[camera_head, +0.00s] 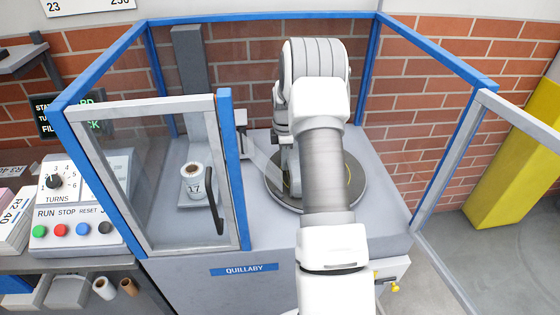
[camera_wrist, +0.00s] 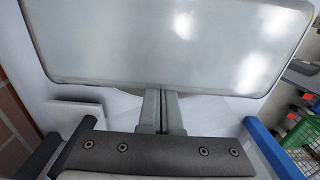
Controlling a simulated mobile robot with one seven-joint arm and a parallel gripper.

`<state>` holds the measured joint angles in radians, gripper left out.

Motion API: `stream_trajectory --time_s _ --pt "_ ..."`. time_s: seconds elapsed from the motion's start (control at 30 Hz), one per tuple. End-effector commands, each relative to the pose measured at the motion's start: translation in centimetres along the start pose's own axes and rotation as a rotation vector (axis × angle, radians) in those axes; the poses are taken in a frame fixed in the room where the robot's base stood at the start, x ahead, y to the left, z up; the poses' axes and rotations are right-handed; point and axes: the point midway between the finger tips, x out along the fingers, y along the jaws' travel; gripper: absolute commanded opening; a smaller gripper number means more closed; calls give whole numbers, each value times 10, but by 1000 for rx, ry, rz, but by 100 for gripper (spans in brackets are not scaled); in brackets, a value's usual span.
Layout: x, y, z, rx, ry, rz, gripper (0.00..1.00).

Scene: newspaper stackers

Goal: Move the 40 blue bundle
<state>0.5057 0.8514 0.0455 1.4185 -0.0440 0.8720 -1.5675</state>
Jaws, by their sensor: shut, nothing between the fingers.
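A bundle or box lettered "R2 40" (camera_head: 14,216) shows at the left edge of the head view, partly cut off. I cannot tell whether it is the 40 blue bundle, and no clearly blue bundle is visible. My arm reaches into the blue-framed machine (camera_head: 58,112), over the dark round turntable (camera_head: 358,186). In the wrist view my gripper (camera_wrist: 163,98) is shut and empty. Its fingers point at a large pale grey panel (camera_wrist: 180,45); whether they touch it I cannot tell. My arm hides the turntable's middle in the head view.
The machine's left glass door (camera_head: 238,200) has a dark handle; the right door (camera_head: 500,180) stands open. A control panel (camera_head: 80,215) with knob and buttons is at left. A yellow post (camera_head: 520,160) stands at right.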

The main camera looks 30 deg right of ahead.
Motion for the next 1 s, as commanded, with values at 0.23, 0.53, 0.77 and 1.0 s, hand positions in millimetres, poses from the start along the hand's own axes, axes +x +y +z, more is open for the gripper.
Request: stream_trajectory --time_s 0.23,0.53,0.77,1.0 --pt "0 0 2 1 0 0 0" --pt "0 -1 54 5 -3 -2 0" --pt "0 0 61 0 -3 -1 0" --pt "0 0 60 0 -3 -1 0"
